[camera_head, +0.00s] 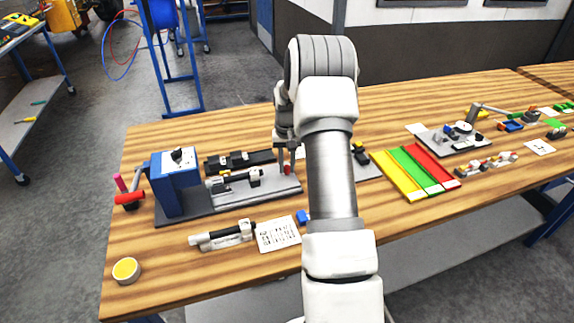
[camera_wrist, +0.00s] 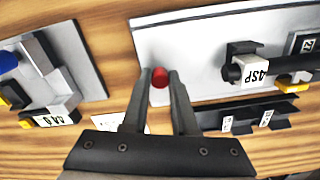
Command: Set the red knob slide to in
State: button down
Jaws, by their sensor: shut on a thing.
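The red knob (camera_wrist: 160,77) sits on a light grey plate, between the two fingertips of my gripper (camera_wrist: 160,80) in the wrist view. The fingers are closed in on it from both sides. In the head view the red knob (camera_head: 287,170) shows at the right end of the grey slide plate (camera_head: 240,194), with my gripper (camera_head: 287,158) coming down on it from above. The slide's inner parts behind my fingers are partly hidden, and I cannot read the slide's position from any mark.
A blue box with a dial (camera_head: 176,180) and a red-handled crank (camera_head: 131,197) stands left of the slide plate. A black-tipped white part (camera_head: 222,236) and a printed card (camera_head: 278,234) lie in front. Yellow, green and red strips (camera_head: 415,172) lie to the right.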

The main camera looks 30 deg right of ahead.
aim_at(261, 170)
dwell(0.3)
jog(key=a, duration=0.2)
jog(key=w+a, duration=0.1)
jog(key=a, duration=0.2)
jog(key=w+a+b, duration=0.1)
jog(key=a, duration=0.1)
jog(key=shift+a, duration=0.35)
jog(key=c, duration=0.7)
grip_release()
jog(key=shift+a, duration=0.1)
jog(key=shift+r, duration=0.1)
jog(key=shift+r, duration=0.2)
notch_tip(261, 170, up, 17)
